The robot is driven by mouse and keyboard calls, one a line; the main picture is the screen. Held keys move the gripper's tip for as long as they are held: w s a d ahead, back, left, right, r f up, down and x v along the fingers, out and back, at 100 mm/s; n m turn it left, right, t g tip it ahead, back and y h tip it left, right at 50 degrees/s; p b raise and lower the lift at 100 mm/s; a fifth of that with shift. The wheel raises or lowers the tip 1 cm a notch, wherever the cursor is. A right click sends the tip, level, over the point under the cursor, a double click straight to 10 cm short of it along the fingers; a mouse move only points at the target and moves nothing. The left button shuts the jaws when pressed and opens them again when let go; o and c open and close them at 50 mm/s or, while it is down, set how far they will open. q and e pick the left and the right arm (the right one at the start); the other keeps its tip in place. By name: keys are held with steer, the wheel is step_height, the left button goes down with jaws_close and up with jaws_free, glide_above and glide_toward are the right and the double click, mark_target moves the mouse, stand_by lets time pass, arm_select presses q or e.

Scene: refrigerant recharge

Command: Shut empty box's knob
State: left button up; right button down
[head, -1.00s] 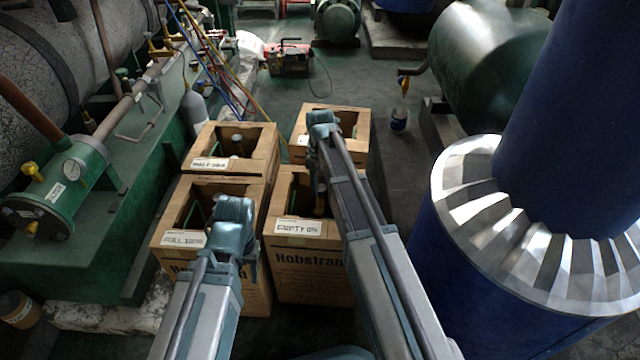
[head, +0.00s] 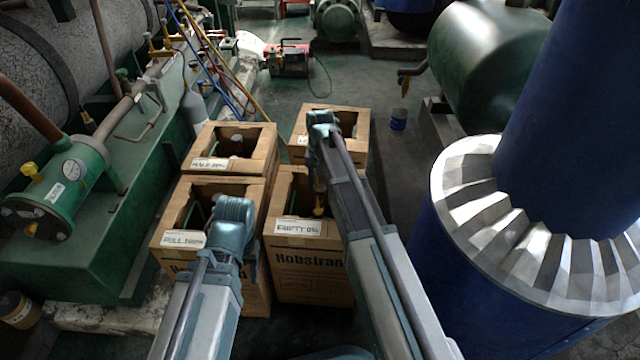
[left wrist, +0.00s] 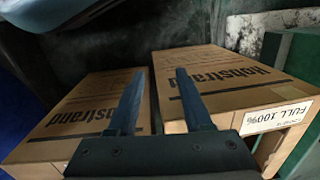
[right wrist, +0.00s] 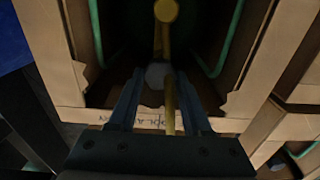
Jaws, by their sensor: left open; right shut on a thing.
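The empty box (head: 308,262) is a brown carton labelled EMPTY 0%, front right of the box group. My right gripper (right wrist: 158,77) reaches down into it, its fingers close around a grey rounded knob (right wrist: 157,74). A yellow bar (right wrist: 168,108) runs between the fingers and a yellow disc (right wrist: 166,11) lies beyond. A yellow part (head: 318,210) shows inside the box in the head view. The exact contact is dark. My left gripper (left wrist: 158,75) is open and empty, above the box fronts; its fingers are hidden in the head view.
The full box (head: 168,240) stands to the left of the empty box, its label (left wrist: 277,117) also in the left wrist view. The half box (head: 205,165) and another carton (head: 352,122) stand behind. Green machinery (head: 90,245) is at left, a blue column (head: 440,240) at right.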

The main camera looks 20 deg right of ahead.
mark_target(320, 187)
steer(key=m, duration=0.6)
steer(key=shift+m, duration=0.3)
stand_by(0.4)
steer(key=c, duration=0.6)
jaws_free()
steer(key=shift+r, duration=0.1)
step_height(320, 187, up, 14)
steer(key=p, duration=1.3)
steer(key=shift+f+p, duration=0.2)
steer(key=shift+p, duration=0.2)
